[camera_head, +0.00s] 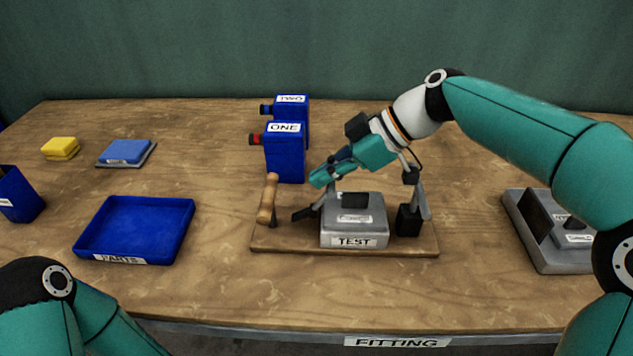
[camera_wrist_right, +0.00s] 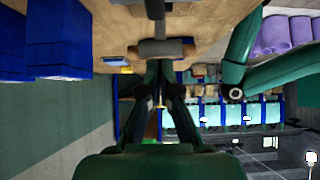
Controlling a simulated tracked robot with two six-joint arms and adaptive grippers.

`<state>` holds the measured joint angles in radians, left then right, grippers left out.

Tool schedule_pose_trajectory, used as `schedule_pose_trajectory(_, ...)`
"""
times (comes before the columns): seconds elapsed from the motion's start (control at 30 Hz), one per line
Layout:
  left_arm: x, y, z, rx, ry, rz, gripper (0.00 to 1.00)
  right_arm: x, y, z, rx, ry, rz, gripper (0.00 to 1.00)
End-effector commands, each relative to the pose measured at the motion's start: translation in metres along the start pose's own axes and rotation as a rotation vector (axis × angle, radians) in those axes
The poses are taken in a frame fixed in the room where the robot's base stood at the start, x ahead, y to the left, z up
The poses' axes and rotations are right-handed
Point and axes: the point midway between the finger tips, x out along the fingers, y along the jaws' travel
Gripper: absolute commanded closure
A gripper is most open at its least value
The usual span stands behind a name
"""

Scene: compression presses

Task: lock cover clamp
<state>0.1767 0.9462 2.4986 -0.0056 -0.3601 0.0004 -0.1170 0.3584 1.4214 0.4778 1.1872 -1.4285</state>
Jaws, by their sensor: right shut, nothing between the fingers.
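The fixture labelled TEST (camera_head: 353,241) is a grey block on a wooden baseboard (camera_head: 285,246). A grey cover with a dark top piece (camera_head: 355,200) sits on the block. A clamp handle of pale wood (camera_head: 268,200) stands nearly upright at the board's left end. Dark metal clamp parts (camera_head: 305,213) lie between handle and block. My right gripper (camera_head: 318,178) is above and behind the block's left side, right of the handle and apart from it. In the right wrist view its fingers (camera_wrist_right: 159,78) are together and empty. My left gripper is out of view.
Blue boxes labelled ONE (camera_head: 284,150) and TWO (camera_head: 292,98) stand behind the fixture. A dark block on a grey post (camera_head: 408,220) stands at the board's right end. A blue PARTS tray (camera_head: 118,259) is at left, a grey fixture (camera_head: 550,262) at right.

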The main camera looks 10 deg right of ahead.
Motion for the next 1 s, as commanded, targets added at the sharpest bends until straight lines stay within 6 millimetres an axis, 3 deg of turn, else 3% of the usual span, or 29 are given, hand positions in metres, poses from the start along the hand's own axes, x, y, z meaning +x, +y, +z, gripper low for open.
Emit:
schedule_pose_trajectory(0.5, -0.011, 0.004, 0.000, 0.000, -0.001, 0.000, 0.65, -0.011, 0.000, -0.012, 0.001, -0.002, 0.000, 1.00)
schedule_pose_trajectory(1.0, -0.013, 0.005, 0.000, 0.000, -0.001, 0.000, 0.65, -0.017, 0.001, -0.011, 0.001, -0.002, 0.001, 1.00)
